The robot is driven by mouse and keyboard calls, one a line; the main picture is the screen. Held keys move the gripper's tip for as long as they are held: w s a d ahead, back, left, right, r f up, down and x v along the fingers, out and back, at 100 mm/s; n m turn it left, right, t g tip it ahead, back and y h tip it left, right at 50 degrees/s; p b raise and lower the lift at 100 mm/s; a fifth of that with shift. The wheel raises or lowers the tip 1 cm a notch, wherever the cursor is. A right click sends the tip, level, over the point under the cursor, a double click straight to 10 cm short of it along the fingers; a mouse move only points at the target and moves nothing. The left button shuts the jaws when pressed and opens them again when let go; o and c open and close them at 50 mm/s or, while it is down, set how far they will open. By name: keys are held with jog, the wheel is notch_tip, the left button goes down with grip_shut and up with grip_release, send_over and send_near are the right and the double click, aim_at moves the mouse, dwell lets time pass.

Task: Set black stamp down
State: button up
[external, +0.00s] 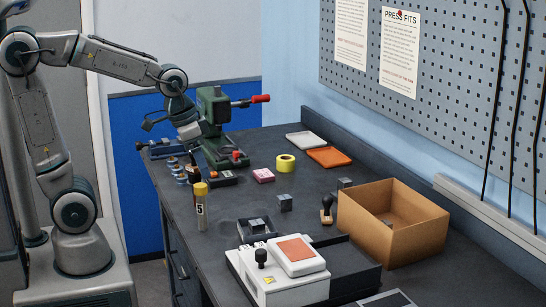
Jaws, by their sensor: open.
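A black stamp (327,209) with a rounded handle stands upright on the dark bench, just left of the cardboard box. My gripper (193,160) is at the far left part of the bench, pointing down in front of the green press, well away from this stamp. Its jaws are open, though the fingers are small and dark here. A dark upright shape shows just below the gripper among small parts; I cannot tell whether it is a finger or a separate object.
The cardboard box (430,238) stands at the right. A green press (213,110) with a red-tipped lever is behind my gripper. A yellow-capped tube (200,208), yellow tape roll (285,164), orange tray (329,157) and white machine (285,280) occupy the bench. Its middle has some clear room.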

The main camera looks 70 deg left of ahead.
jog(key=s+f+n, duration=0.1)
jog(key=s+f, duration=0.1)
jog(key=s, duration=0.7)
jog(key=shift+a, duration=0.35)
